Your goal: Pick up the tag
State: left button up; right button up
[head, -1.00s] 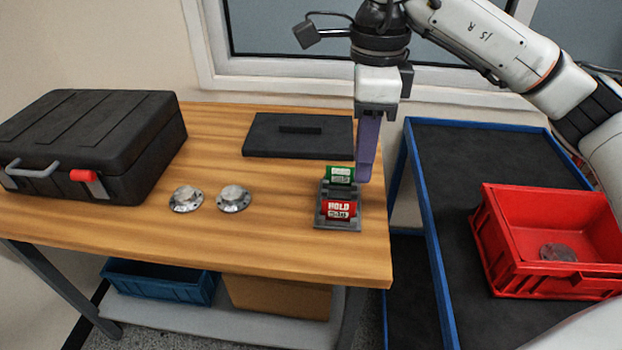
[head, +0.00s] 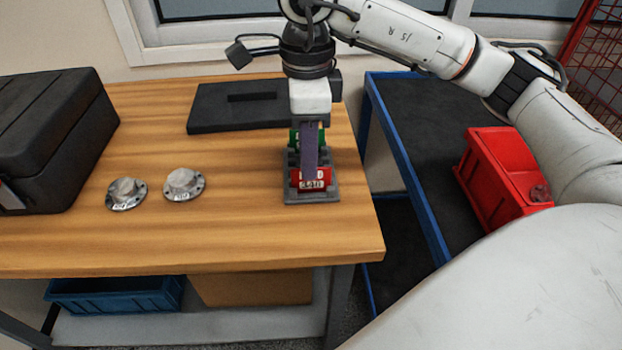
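A grey holder (head: 311,198) stands near the right end of the wooden table. It carries a red tag (head: 324,178) marked HOLD at the front, its lettering partly covered, and a green tag (head: 322,137) behind it. My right gripper (head: 309,175) points down over the holder. Its purple fingers overlap the green tag and the upper middle of the red tag in the picture. The fingers are seen as one strip, so the gap between them is hidden; I cannot tell whether they touch a tag. My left gripper is out of view.
Two metal flanged parts (head: 126,193) (head: 184,184) lie left of the holder. A black case (head: 50,135) stands at the left, and a dark flat block (head: 213,108) lies behind. A blue-edged cart (head: 420,205) at the right carries a red bin (head: 490,180). The table front is clear.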

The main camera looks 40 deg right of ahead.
aim_at(323, 178)
jog(key=f, duration=0.4)
jog(key=shift+s+d+f, duration=0.1)
jog(key=shift+d, duration=0.15)
grip_shut()
